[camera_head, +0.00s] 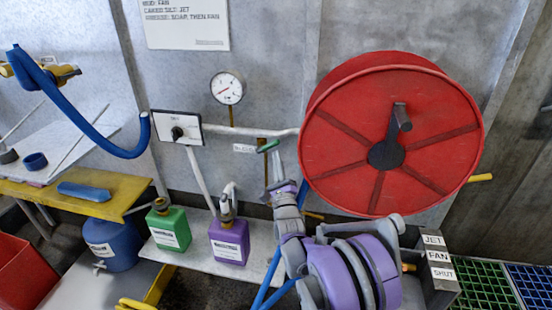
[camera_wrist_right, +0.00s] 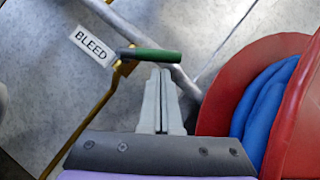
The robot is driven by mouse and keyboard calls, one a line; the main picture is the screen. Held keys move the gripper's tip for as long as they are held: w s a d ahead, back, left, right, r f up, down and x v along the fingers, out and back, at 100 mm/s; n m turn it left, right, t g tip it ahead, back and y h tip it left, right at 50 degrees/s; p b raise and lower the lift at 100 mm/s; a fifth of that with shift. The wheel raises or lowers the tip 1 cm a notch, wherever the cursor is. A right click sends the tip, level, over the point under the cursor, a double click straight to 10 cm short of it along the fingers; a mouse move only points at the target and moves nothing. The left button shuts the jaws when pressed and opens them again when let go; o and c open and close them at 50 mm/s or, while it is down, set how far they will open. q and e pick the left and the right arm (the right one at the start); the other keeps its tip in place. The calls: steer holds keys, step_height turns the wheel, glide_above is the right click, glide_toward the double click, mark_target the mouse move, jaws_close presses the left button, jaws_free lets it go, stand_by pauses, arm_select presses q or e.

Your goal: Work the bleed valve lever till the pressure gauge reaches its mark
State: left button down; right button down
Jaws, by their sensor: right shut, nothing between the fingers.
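The bleed valve lever has a green handle (camera_head: 268,145) on a brass pipe, below the pressure gauge; it also shows in the right wrist view (camera_wrist_right: 155,54), lying nearly level beside a "BLEED" label (camera_wrist_right: 94,40). My left gripper is out of view.
A large red hose reel (camera_head: 345,165) stands close to the right of my right gripper. A switch panel (camera_head: 160,128) is on the wall at the left. Green (camera_head: 168,228) and purple (camera_head: 229,243) bottles stand on the shelf below.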

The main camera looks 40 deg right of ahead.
mark_target(269, 145)
steer(key=shift+w+r, duration=0.2)
steer(key=shift+r, duration=0.1)
steer(key=shift+r, duration=0.1)
steer(key=shift+r+n+y+p, duration=0.2)
steer(key=shift+n+y+p, duration=0.2)
steer(key=shift+n+p, duration=0.15)
steer(key=shift+r+n, duration=0.15)
steer(key=shift+n, duration=0.3)
steer(key=r+n+y+p, duration=0.1)
steer(key=n+p, duration=0.1)
steer(key=r+n+g+y+p, duration=0.1)
steer(key=n+y+p, duration=0.1)
steer(key=n, duration=0.1)
steer(key=w+a+r+n+y+p, duration=0.1)
steer(key=n+p, duration=0.1)
steer(key=p, duration=0.1)
steer(key=shift+w+r, duration=0.1)
steer(key=shift+w+a+r, duration=0.1)
steer(key=shift+w, duration=0.05)
steer(key=shift+a, duration=0.1)
stand_by(0.4)
